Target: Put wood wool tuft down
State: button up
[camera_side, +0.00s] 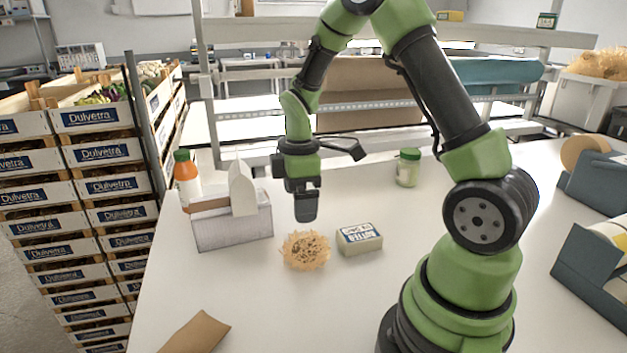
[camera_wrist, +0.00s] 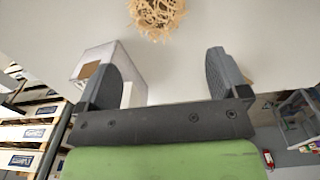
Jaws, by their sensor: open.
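The wood wool tuft (camera_side: 306,250), a shaggy tan bundle, lies on the white table in the side view, between the white box and a butter pack. In the wrist view the tuft (camera_wrist: 157,14) shows at the top edge, partly cut off, beyond my fingertips. My gripper (camera_side: 306,214) is above the table, just behind and over the tuft, pointing down. In the wrist view its two fingers (camera_wrist: 163,75) stand wide apart with nothing between them. The gripper is open and apart from the tuft.
A white open box (camera_side: 232,226) stands left of the tuft. The butter pack (camera_side: 359,239) lies close on its right. An orange bottle (camera_side: 187,178) and a green-lidded jar (camera_side: 408,168) stand farther back. Brown paper (camera_side: 197,333) lies at the front left. The front middle is clear.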

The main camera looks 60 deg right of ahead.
jog(key=s+a+r+m+t, duration=0.2)
jog(key=s+a+r+m, duration=0.2)
jog(key=r, duration=0.4)
jog(key=s+a+r+m+t, duration=0.2)
jog(key=s+a+r+m, duration=0.1)
jog(key=r, duration=0.4)
jog(key=shift+s+a+r+m+t+y, duration=0.35)
jog(key=shift+a+m, duration=0.35)
jog(key=shift+a, duration=0.35)
jog(key=shift+o, duration=0.4)
jog(key=s+a+r+m+t+y, duration=0.1)
jog(key=s+a+r+m+t, duration=0.1)
jog(key=s, duration=0.4)
jog(key=shift+a+m, duration=0.5)
jog(key=shift+m, duration=0.5)
jog(key=shift+o, duration=0.3)
jog(key=shift+s+a, duration=0.1)
jog(key=shift+s, duration=0.1)
